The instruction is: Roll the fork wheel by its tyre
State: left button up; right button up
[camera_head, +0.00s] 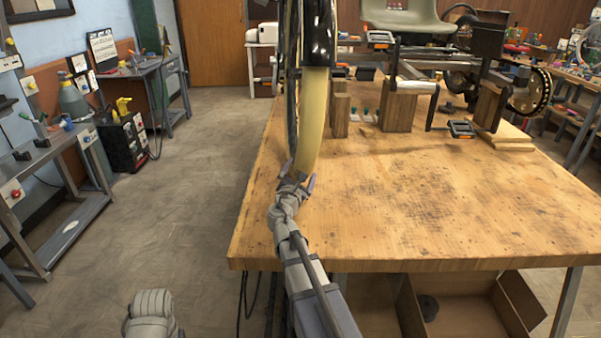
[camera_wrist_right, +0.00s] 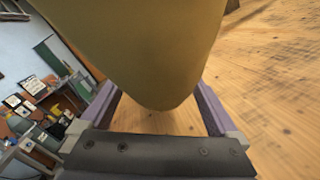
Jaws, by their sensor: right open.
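The fork wheel (camera_head: 291,85) stands upright at the left part of the workbench, seen nearly edge-on in the head view. Its tan tyre (camera_head: 314,115) shows below a black fork or guard. My right gripper (camera_head: 298,180) is at the tyre's lower end, with its arm coming up from below. In the right wrist view the tyre (camera_wrist_right: 140,50) hangs between the two purple fingers of the open gripper (camera_wrist_right: 158,105), one finger on each side. Whether either finger touches the tyre is unclear. Only a grey link of my left arm shows at bottom left; its fingers are out of view.
The wooden workbench (camera_head: 420,200) is bare in front. Wooden blocks (camera_head: 398,108), a clamp (camera_head: 461,128) and the trike frame (camera_head: 430,62) with a green seat (camera_head: 405,18) stand behind, right of the wheel. Open floor (camera_head: 200,180) lies to the left.

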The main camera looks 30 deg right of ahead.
grip_shut()
dwell(0.8)
jog(key=shift+f, duration=0.1)
